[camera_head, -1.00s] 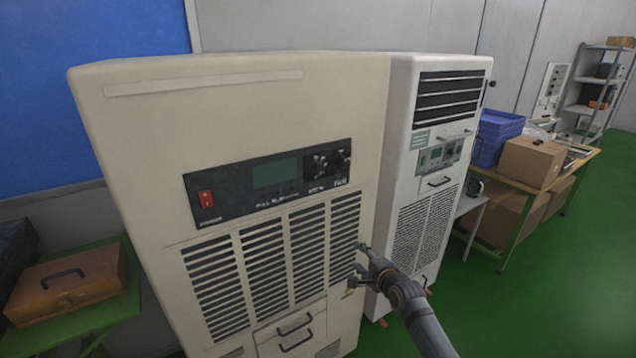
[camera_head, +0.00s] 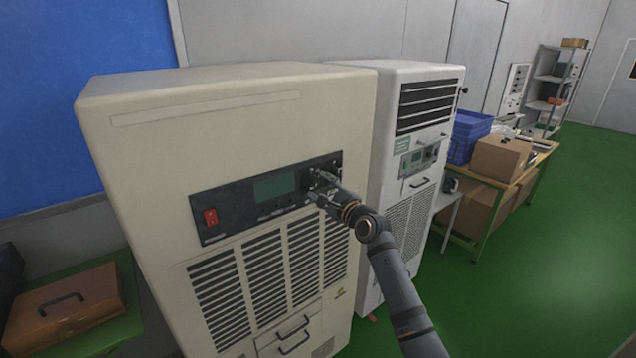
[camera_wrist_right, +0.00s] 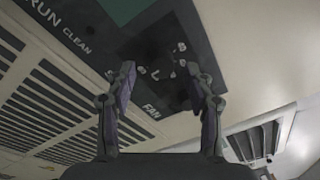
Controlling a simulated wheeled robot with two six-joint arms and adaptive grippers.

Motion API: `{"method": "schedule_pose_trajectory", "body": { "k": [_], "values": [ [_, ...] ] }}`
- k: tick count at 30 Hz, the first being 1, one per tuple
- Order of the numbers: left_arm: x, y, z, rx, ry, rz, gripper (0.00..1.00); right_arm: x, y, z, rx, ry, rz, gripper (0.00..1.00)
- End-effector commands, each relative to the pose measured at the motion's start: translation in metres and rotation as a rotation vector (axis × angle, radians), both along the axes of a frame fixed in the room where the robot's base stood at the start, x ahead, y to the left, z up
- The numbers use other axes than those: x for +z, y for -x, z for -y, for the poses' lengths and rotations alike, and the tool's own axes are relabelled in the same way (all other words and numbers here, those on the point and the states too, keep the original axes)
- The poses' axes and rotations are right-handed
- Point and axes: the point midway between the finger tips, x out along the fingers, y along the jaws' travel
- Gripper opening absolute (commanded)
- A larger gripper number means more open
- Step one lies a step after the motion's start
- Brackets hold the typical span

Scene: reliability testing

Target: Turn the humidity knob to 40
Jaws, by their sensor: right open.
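The beige cabinet (camera_head: 150,150) carries a black control panel (camera_head: 232,218) with a red switch (camera_head: 210,217), a green display (camera_head: 274,187) and dark knobs at its right end. My right gripper (camera_head: 318,188) is at that right end and covers much of the knob area. In the right wrist view, my right gripper (camera_wrist_right: 166,76) is open, with its two fingers apart in front of the panel (camera_wrist_right: 100,65). Dark knobs and small white marks show between and beyond the fingertips, above the word FAN. I cannot tell which knob is humidity, its setting, or whether a finger touches it.
Vent slats (camera_head: 222,300) lie below the panel. A white cabinet (camera_head: 375,110) stands close on the right. Farther right are a blue crate (camera_head: 468,137) and a cardboard box (camera_head: 500,158) on a table. A brown case (camera_head: 65,305) lies at left. Green floor at right is clear.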

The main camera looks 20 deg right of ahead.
Motion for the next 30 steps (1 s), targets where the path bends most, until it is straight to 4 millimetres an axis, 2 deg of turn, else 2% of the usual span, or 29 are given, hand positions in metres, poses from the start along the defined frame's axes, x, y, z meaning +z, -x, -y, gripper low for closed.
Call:
{"method": "schedule_pose_trajectory", "body": {
  "k": [6,14,25,26,30],
  "values": [
    [0.003,-0.002,-0.002,-0.001,-0.002,0.003,0.40,0.000,-0.017,-0.004,-0.001,0.001,0.000,0.53],
    [0.003,-0.002,0.001,0.001,0.001,0.004,0.40,-0.001,-0.018,-0.004,-0.001,0.002,0.000,0.53],
    [0.003,-0.003,0.001,0.001,0.001,0.005,0.40,-0.001,-0.018,-0.004,-0.001,0.002,-0.001,0.03],
    [0.003,-0.003,0.001,0.001,0.001,0.005,0.40,-0.001,-0.018,-0.004,-0.001,0.002,-0.001,0.00],
    [0.002,-0.003,0.001,0.001,0.001,0.005,0.40,-0.002,-0.018,-0.004,-0.001,0.006,0.000,0.00]
  ]
}}
